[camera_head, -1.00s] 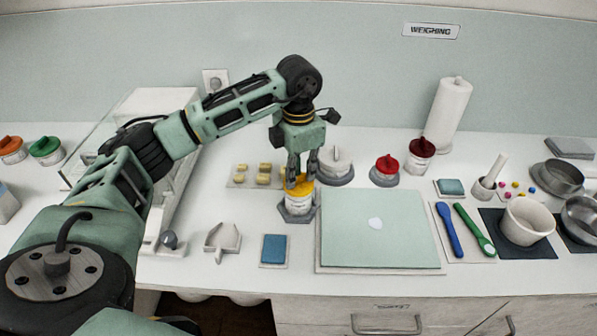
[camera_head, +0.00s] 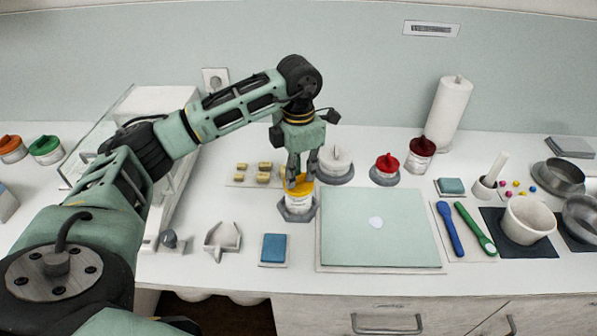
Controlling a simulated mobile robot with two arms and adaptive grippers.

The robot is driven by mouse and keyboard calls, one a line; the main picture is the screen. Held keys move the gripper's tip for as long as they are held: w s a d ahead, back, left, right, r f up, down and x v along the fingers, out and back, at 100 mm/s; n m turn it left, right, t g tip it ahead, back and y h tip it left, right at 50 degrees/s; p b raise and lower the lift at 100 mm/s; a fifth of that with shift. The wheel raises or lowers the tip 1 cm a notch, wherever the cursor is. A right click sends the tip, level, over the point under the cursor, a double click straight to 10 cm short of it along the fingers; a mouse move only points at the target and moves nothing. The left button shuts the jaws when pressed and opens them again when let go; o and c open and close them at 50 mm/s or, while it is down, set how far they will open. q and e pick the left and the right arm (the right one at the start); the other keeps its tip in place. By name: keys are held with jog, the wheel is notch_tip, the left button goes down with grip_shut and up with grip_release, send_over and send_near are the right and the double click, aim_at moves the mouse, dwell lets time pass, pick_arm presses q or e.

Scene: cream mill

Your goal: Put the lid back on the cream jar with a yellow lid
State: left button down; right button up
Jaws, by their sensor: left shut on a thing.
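The cream jar (camera_head: 299,204) is white with a label and stands upright in a grey hexagonal holder (camera_head: 297,217) on the counter. The yellow lid (camera_head: 298,186) sits at the top of the jar, in line with it. I cannot tell whether it is fully seated. My left gripper (camera_head: 301,178) points straight down from above and is shut on the yellow lid. Its fingers hide part of the lid. My right gripper is not in view.
A glass-sided case stands left.

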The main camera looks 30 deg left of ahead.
pick_arm(q)
jog(key=shift+f, duration=0.15)
jog(key=c, duration=1.8)
grip_release()
jog(key=shift+o, duration=0.4)
jog(key=o, duration=0.4)
jog(key=shift+r+p, duration=1.4)
jog(key=shift+r, duration=0.9)
